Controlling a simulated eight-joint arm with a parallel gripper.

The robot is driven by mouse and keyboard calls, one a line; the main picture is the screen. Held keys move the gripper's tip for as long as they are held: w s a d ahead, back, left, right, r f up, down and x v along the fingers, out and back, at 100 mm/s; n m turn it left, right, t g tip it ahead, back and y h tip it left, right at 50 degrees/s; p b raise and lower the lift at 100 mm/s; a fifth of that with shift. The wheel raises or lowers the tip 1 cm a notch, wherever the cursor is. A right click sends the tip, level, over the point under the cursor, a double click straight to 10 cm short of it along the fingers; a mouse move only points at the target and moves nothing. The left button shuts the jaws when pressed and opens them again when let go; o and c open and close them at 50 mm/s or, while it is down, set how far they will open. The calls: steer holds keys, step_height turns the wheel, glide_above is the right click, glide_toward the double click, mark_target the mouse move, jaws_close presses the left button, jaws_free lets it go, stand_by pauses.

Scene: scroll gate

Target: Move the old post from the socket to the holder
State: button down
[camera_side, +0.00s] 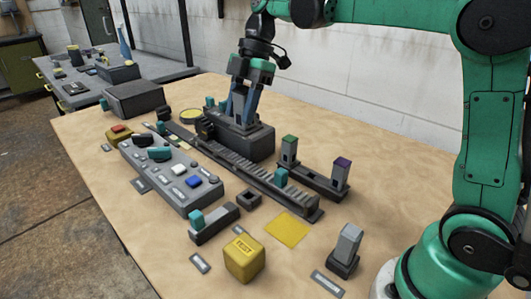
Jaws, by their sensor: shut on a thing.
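My gripper (240,118) points down at the top of a dark grey housing (258,143) behind the toothed rail. It is shut on a grey post (239,104), which shows only as a sliver between the fingers. The post's lower end and any socket under it are hidden, so I cannot tell if it is still seated. A dark rack (316,183) to the right bears a green-topped post (289,150) and a purple-topped post (341,172). A small square block with an opening (249,199) lies in front of the rail. I cannot tell which of these is the holder.
The toothed rail (240,172) runs diagonally across the table. A control panel (172,176) with buttons is left of it. A yellow cube (244,258), a yellow mat (287,229) and a grey piece in a dark base (347,246) are in front. The table's right rear is clear.

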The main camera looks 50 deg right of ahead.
mark_target(241, 90)
step_height(241, 90, up, 3)
steer(key=shift+d, duration=0.1)
steer(key=shift+d+f+m, duration=0.1)
steer(key=shift+d+m, duration=0.25)
steer(key=shift+m, duration=0.05)
steer(key=shift+s+d+f+m+t+h, duration=0.75)
steer(key=shift+s+d+f+m, duration=0.15)
steer(key=shift+d+f+m, duration=1.75)
steer(key=shift+s+d+f+m+t+h, duration=0.8)
steer(key=shift+d+f+m, duration=1.5)
steer(key=shift+f+m, duration=0.65)
steer(key=shift+s+d+f+m+t+h, duration=0.7)
steer(key=shift+s+d+f+m, duration=0.25)
steer(key=shift+d+f+m, duration=1.8)
steer(key=shift+a+f+m, duration=0.15)
steer(key=shift+f, duration=0.45)
steer(key=shift+a+f+m, duration=0.1)
steer(key=shift+a+f, duration=0.05)
steer(key=shift+f, duration=0.45)
jaws_free()
